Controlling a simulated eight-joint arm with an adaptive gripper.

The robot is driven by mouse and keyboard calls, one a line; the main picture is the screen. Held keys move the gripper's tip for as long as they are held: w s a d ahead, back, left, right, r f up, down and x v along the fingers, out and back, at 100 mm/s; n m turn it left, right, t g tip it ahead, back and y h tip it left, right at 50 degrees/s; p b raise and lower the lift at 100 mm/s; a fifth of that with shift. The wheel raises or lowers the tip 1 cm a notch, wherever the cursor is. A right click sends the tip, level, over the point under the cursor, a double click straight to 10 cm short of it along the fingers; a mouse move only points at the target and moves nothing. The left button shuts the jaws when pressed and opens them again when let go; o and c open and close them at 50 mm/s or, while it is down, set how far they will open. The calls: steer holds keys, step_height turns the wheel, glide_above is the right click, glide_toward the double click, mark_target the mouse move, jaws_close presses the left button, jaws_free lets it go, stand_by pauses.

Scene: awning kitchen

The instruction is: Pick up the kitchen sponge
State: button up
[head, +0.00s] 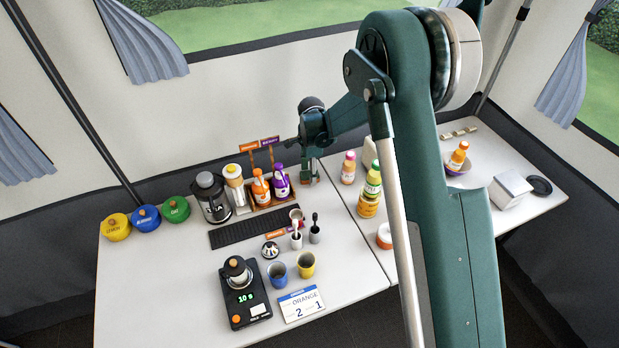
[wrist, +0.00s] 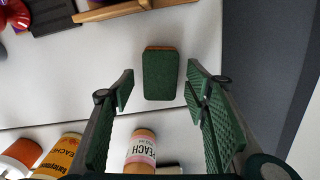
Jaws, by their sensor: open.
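The kitchen sponge (wrist: 160,77) is a green block with a thin orange-brown edge at its far end. It lies on the white table in the wrist view, ahead of my gripper. My gripper (wrist: 159,88) is open and empty, with one green padded finger on each side of the sponge in that view. I cannot tell how far the fingertips are above it. In the head view my gripper (head: 308,172) hangs over the back of the table, right of the wooden bottle rack. I cannot make out the sponge in the head view.
A peach bottle (wrist: 140,150) and an orange jar (wrist: 62,155) stand near the lower edge of the wrist view. The wooden rack (wrist: 110,11) is close to the sponge's far end. A dark wall (wrist: 245,60) rises on the right. Bare table surrounds the sponge.

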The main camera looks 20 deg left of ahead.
steer(key=shift+c, duration=0.3)
steer(key=c, duration=0.6)
steer(key=shift+r, duration=0.1)
steer(key=shift+r+p, duration=0.5)
steer(key=shift+r, duration=4.4)
